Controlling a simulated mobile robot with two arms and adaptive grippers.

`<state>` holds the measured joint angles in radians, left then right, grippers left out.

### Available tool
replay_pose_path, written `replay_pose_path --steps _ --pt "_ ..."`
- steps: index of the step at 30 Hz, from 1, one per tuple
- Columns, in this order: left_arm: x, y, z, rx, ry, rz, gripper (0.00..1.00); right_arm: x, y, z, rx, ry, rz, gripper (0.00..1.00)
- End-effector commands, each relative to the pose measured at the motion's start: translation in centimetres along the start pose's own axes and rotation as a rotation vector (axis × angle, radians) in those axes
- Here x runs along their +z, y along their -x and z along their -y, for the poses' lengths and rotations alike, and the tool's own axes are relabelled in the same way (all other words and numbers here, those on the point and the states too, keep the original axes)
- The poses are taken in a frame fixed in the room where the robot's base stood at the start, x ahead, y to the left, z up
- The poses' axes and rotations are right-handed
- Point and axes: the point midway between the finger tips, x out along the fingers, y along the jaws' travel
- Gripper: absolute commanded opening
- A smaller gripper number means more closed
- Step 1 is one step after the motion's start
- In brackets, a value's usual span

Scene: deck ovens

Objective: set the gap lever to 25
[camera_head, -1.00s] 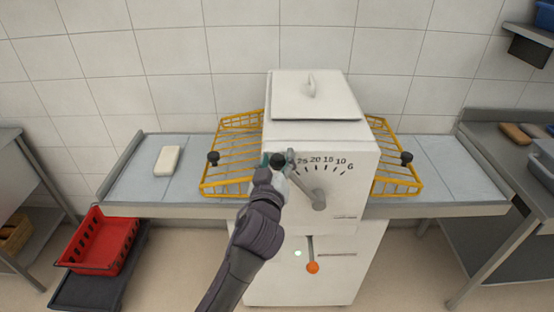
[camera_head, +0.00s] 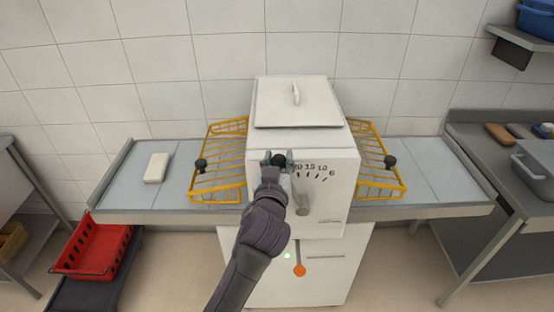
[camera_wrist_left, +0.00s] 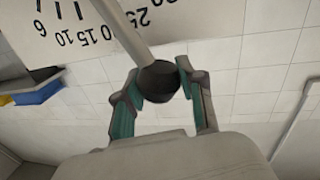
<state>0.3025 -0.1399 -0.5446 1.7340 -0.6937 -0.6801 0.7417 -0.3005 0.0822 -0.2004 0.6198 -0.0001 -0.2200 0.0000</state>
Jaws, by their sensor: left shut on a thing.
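The gap lever (camera_head: 297,193) is a grey rod on the front of a white machine (camera_head: 340,215), with a black knob at its upper end. My left gripper (camera_head: 278,160) is shut on this black knob (camera_wrist_left: 160,82), one teal-padded finger on each side in the left wrist view. The dial scale (camera_head: 316,168) reads 20, 15, 10, 6 to the right of the knob in the head view; the 25 is hidden behind knob and gripper. In the left wrist view, the rod crosses the upside-down scale (camera_wrist_left: 88,35) between 20 and 25. My right gripper is not in view.
Yellow wire guards (camera_head: 222,165) flank the machine over a grey belt table (camera_head: 120,195). A white block (camera_head: 156,168) lies on the left belt. An orange-knobbed lever (camera_head: 299,270) is below. A red crate (camera_head: 92,250) stands at lower left, a steel table (camera_head: 470,140) at right.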

Motion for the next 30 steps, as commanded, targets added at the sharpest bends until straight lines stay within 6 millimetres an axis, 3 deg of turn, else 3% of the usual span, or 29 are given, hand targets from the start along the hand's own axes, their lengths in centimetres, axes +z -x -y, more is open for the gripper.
replay_pose_path --steps 5,6,10,15,22,30 --pt "0.1 0.1 -0.5 0.011 0.011 0.0 0.0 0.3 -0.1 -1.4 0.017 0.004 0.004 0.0" --pt "0.1 0.1 -0.4 0.011 0.011 0.0 0.44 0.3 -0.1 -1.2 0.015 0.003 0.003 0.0" --pt "0.1 0.1 -0.4 0.01 0.011 0.0 0.65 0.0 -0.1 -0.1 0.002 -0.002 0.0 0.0" --pt "0.1 0.1 -0.4 0.01 0.011 0.0 0.65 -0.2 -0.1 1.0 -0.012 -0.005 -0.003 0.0" --pt "0.2 0.8 -0.4 0.01 0.013 0.0 0.65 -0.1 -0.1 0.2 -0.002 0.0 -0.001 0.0" --pt "0.3 5.9 -0.4 0.01 0.016 0.003 0.65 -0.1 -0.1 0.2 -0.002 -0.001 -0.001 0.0"
